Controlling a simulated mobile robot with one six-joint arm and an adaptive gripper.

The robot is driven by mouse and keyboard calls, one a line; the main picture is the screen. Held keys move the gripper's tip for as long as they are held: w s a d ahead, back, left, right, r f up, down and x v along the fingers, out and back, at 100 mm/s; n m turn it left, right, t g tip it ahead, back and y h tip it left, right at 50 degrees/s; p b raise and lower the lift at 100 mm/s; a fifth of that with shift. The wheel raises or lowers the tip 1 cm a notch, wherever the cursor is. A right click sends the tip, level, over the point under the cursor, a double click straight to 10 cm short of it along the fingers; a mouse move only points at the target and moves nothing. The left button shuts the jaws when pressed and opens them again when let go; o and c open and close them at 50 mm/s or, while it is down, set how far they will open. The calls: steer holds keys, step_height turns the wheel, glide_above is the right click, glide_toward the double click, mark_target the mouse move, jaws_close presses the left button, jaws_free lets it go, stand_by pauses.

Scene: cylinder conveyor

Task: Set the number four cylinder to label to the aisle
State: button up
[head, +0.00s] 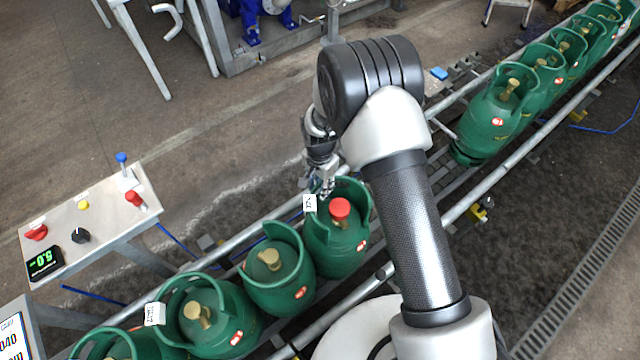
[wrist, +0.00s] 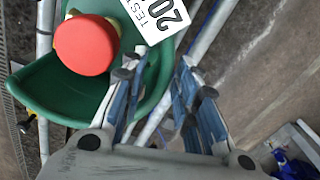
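Green gas cylinders stand in a row on the conveyor; I read no number four on any of them. The one at my gripper has a red cap (head: 340,207) and a green body (head: 335,252), and a white tag (head: 310,203) is at its collar. In the wrist view the red cap (wrist: 87,44), green collar (wrist: 62,92) and tag (wrist: 160,12) reading "TEST 20" show close up. My gripper (head: 326,190) is over the collar's left side. In the wrist view its fingers (wrist: 163,62) are apart with nothing clearly between them; I cannot tell whether one touches the collar.
Uncapped cylinders (head: 277,270) with brass valves stand to the left, one (head: 205,320) with a white tag (head: 155,313). More cylinders (head: 495,115) stand up the line at right. A control panel (head: 95,215) is at left. Conveyor rails (head: 480,195) run along both sides.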

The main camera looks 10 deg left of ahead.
steer(key=shift+c, duration=0.5)
jaws_close()
